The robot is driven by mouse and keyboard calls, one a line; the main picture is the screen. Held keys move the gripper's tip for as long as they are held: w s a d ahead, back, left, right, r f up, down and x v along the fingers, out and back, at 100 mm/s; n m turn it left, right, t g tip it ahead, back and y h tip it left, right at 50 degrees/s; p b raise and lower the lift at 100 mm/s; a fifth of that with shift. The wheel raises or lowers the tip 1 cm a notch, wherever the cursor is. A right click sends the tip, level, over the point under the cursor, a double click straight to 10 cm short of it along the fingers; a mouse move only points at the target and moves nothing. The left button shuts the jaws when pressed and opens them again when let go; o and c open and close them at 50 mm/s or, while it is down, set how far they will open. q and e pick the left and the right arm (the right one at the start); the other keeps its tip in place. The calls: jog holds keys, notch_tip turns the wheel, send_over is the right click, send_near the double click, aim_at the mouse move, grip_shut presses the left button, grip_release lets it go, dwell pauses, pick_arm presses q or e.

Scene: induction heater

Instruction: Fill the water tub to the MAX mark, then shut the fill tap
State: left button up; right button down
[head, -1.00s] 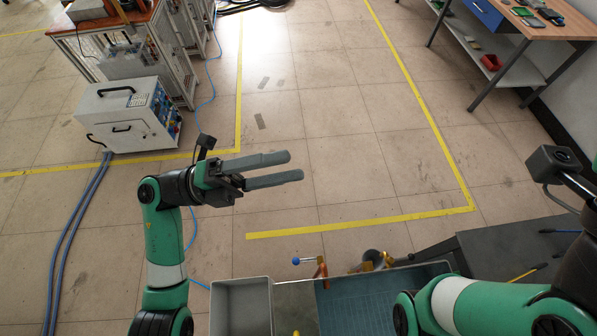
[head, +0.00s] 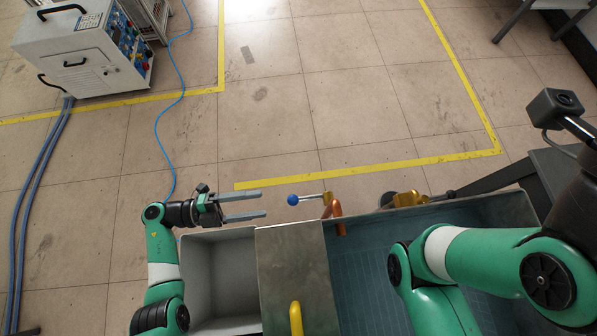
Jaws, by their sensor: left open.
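The fill tap (head: 310,197) stands at the far edge of the metal bench top, with a blue-knobbed lever pointing left. A copper spout (head: 337,214) bends down beside it over the rim of a wide grey basin (head: 352,219), apparently the water tub. Its floor looks blue-green and gridded; I cannot tell the water level, and no MAX mark shows. My left gripper (head: 263,204) is open and empty, its two fingers pointing right just left of the blue knob, apart from it. My right arm covers much of the basin; its gripper is out of view.
A grey empty bin (head: 218,238) lies below my left gripper. A metal plate (head: 290,262) with a yellow handle (head: 296,318) lies between bin and basin. A brass fitting (head: 405,199) is at the basin's far rim. A white cabinet (head: 80,52) stands far left on open floor.

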aim_at(299, 198)
pick_arm(q)
jog(key=d, duration=0.3)
jog(key=w+d+b, duration=0.1)
jog(key=d, duration=0.3)
jog(key=w+d+b, duration=0.1)
jog(key=d, duration=0.3)
jog(key=shift+d, duration=0.1)
jog(key=shift+w, duration=0.1)
grip_shut()
dwell(0.9)
